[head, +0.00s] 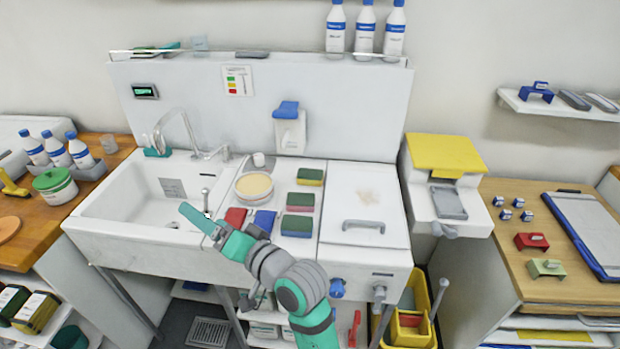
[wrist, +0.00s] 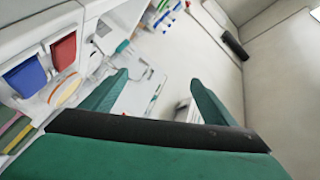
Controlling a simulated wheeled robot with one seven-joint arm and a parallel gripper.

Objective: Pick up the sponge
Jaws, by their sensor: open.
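Part of a sponge (wrist: 14,132) shows at the lower left of the wrist view. My gripper (head: 192,214) is over the sink's front right, left of the sponges and apart from them. In the wrist view its fingers (wrist: 158,78) are spread with nothing between them.
A red item (head: 235,216) and a blue item (head: 264,220) lie between my gripper and the sponges. A round dish (head: 254,187) sits behind them. The sink (head: 135,200) has a tall tap (head: 180,130). A white lidded panel (head: 363,205) is to the right.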

